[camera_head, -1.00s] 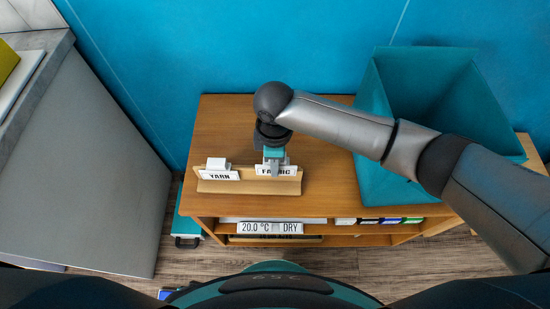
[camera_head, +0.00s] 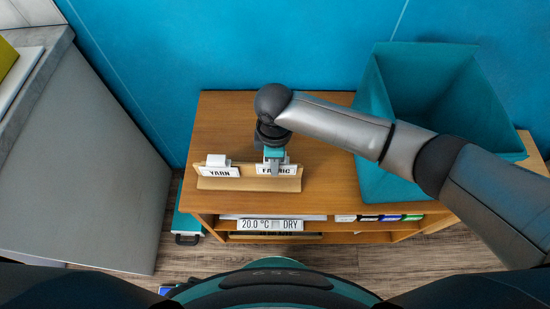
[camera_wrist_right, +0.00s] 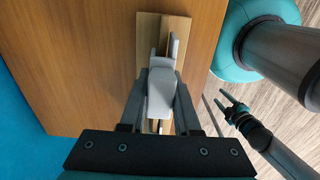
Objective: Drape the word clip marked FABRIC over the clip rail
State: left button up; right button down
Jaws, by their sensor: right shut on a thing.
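The white FABRIC clip (camera_head: 264,169) is at the right part of the wooden clip rail (camera_head: 240,184) on the brown cabinet top. Its label faces front and is partly covered by a finger. My right gripper (camera_head: 275,165) points down from above and is shut on the clip. In the right wrist view the grey-white clip (camera_wrist_right: 160,98) sits between both fingers, over the rail (camera_wrist_right: 150,30). Whether its full weight rests on the rail cannot be told. My left gripper (camera_wrist_right: 228,107) hangs away to the side in the right wrist view, empty, fingers apart.
The white YARN clip (camera_head: 220,172) hangs on the left part of the rail. A teal bin (camera_head: 385,180) stands to the right on the cabinet (camera_head: 325,180), below my right forearm. A 20.0 °C DRY sign (camera_head: 270,225) is on the shelf below. A grey counter (camera_head: 90,170) stands at left.

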dwell(0.3)
jog(key=shift+f+b, duration=0.4)
jog(key=shift+f, duration=0.6)
jog(key=c, duration=0.6)
grip_release()
jog(key=shift+o, duration=0.2)
